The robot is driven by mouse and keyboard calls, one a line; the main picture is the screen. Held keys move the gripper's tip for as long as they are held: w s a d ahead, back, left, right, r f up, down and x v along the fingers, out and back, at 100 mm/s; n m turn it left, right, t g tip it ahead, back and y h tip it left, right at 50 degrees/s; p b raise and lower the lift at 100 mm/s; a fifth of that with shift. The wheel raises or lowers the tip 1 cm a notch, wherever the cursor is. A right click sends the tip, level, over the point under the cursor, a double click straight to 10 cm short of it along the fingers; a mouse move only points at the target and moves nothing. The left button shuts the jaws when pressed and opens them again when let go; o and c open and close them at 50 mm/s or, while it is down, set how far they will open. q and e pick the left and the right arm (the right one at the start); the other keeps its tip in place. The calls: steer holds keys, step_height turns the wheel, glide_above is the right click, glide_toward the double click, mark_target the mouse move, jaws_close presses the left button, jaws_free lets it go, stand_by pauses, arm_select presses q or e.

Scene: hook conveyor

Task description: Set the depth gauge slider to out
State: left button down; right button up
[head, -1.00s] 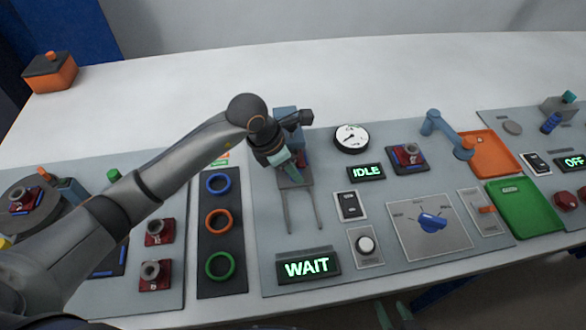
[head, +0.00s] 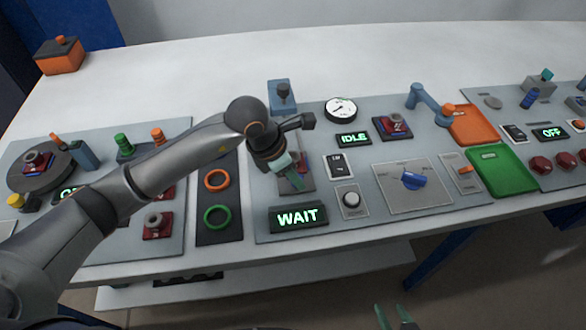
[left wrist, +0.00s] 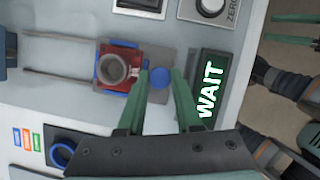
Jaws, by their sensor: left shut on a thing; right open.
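The slider is a grey plate (left wrist: 160,55) with a blue knob (left wrist: 161,78). It carries a red part with a round grey socket (left wrist: 118,66). Two thin rails (left wrist: 62,55) run from it towards the back in the left wrist view. My left gripper (left wrist: 161,76) is shut on the blue knob, one green finger on each side. In the head view my left gripper (head: 293,180) hides most of the slider, just behind the WAIT display (head: 298,217). My right gripper (head: 395,316) is open and empty at the bottom edge, in front of the table.
A blue block (head: 282,96) stands at the back of the gauge panel, with a dial (head: 341,109) to its right. The IDLE display (head: 352,139), a rocker switch (head: 340,167) and the ZERO button (head: 351,200) lie right of the slider. Coloured rings (head: 217,180) lie left.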

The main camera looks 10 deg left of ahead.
arm_select(q)
steer(key=shift+s+d, duration=0.1)
steer(key=shift+s, duration=0.2)
steer(key=shift+s+d, duration=0.1)
steer(key=c, duration=0.9)
jaws_free()
steer(key=shift+o, duration=0.2)
steer(key=shift+r, duration=0.1)
steer(key=shift+a+r, duration=0.2)
steer(key=shift+r, duration=0.1)
steer(key=v, duration=1.1)
steer(key=shift+s+a+r, duration=0.15)
steer(key=shift+s+r, duration=0.05)
steer(key=shift+r, duration=0.1)
